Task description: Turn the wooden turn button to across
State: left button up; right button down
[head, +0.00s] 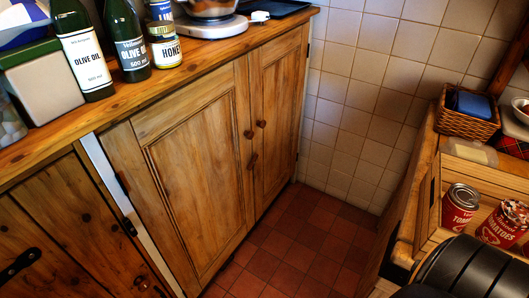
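A small dark wooden turn button (253,160) sits at the seam between the two doors of a pine cupboard in the head view. It lies just below two round wooden knobs. It looks nearly upright, tilted a little, but it is too small to tell its exact angle. The wide left door (195,170) and the narrow right door (274,110) look shut. Neither of my grippers shows in the view, and nothing touches the button.
The wooden counter (225,55) above holds olive oil bottles (84,55), a honey jar (164,48) and a scale (212,28). At right a wooden unit holds cans (460,207) and a wicker basket (467,115). The red tiled floor (290,240) before the doors is clear.

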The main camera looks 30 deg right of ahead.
aim_at(252, 161)
jog(key=i+l+z, duration=0.15)
jog(key=i+l, duration=0.15)
jog(key=i+l+z, duration=0.15)
jog(key=i, duration=0.4)
jog(key=i+l+z, duration=0.15)
jog(key=i+l, duration=0.15)
jog(key=i, duration=0.1)
